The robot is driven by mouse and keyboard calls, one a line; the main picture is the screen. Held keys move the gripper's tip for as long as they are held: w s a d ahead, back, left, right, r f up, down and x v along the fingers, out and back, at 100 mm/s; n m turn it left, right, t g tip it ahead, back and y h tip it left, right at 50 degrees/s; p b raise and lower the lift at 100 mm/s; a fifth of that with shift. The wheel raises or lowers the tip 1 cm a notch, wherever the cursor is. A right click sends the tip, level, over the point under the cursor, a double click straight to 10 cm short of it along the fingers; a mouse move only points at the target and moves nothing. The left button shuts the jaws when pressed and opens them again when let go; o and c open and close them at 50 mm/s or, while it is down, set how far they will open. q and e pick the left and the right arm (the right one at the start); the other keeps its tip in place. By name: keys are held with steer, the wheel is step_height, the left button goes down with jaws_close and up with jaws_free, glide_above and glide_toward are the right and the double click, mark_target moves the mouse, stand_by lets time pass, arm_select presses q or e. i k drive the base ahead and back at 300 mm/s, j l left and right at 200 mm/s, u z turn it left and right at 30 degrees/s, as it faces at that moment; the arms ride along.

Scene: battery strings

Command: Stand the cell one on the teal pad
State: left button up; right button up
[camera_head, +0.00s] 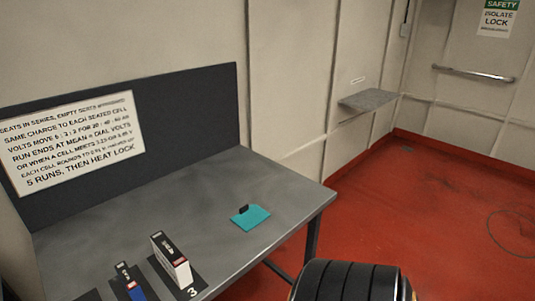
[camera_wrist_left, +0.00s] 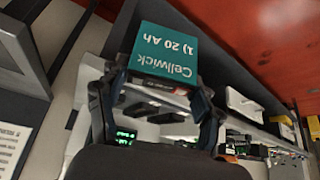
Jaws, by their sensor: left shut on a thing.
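Cell one (camera_wrist_left: 165,52) is a box with a teal face reading "Cellwick 1) 20 Ah", its print upside down in the left wrist view. My left gripper (camera_wrist_left: 163,92) is shut on it, a finger on each side of its lower part. Cell one and the left gripper do not show in the head view. The teal pad (camera_head: 250,219) lies flat on the grey table near its right edge, with a small dark block at its back edge and no cell on it. My right gripper is not in view.
On the grey table (camera_head: 185,215), a white cell (camera_head: 171,262) stands at the seat marked 3, beside a blue-and-black one (camera_head: 129,284). A dark back panel carries a sign (camera_head: 70,142). The table between panel and pad is clear. A wall shelf (camera_head: 368,100) is beyond.

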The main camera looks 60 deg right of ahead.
mark_target(252, 217)
steer(key=k+l, duration=0.1)
steer(key=l, duration=0.3)
steer(key=k+l, duration=0.1)
steer(key=l, duration=0.35)
steer(key=k+l, duration=0.1)
steer(key=l, duration=0.3)
steer(key=k+l, duration=0.1)
steer(key=l, duration=0.35)
steer(key=k+l, duration=0.15)
steer(key=l, duration=0.25)
steer(key=k+l, duration=0.1)
steer(key=l, duration=2.1)
steer(key=i, duration=0.1)
